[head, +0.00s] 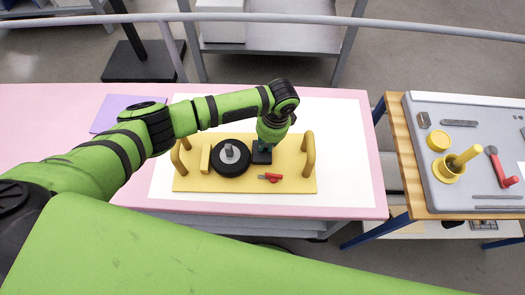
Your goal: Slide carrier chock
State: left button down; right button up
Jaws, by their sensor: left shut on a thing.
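A yellow carrier (300,183) with an upright handle at each end lies on the white mat. A black wheel (231,172) with a grey hub lies flat on it. A yellow block (205,158) stands just left of the wheel. My left gripper (263,147) points down at the carrier, just right of the wheel. It is shut on a dark block, apparently the chock (261,157), which sits low at the carrier and is mostly covered by the gripper. I cannot tell whether the block touches the wheel. A small red-handled part (270,178) lies in front of it. My right gripper is out of view.
The white mat (345,150) lies on a pink table (50,140), with bare space right of the carrier. A purple sheet (112,112) lies at the back left. A second wooden-edged table with a grey tray (440,108) of tools and yellow parts stands right, across a gap.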

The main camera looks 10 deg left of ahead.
pick_arm(q)
jog(key=shift+s+a+f, duration=0.2)
jog(key=shift+f, duration=0.25)
jog(key=shift+w+d+b, duration=0.2)
jog(key=shift+d+b, duration=0.2)
jog(key=shift+d, duration=0.8)
jog(key=c, duration=1.5)
grip_release()
jog(key=r+p, duration=0.3)
jog(key=p, duration=0.1)
jog(key=r+p, duration=0.2)
jog(key=shift+w+d+r, duration=0.1)
jog(key=shift+w+r, duration=0.15)
jog(key=shift+r, duration=0.05)
jog(key=shift+w+f, duration=0.1)
jog(key=shift+f, duration=0.05)
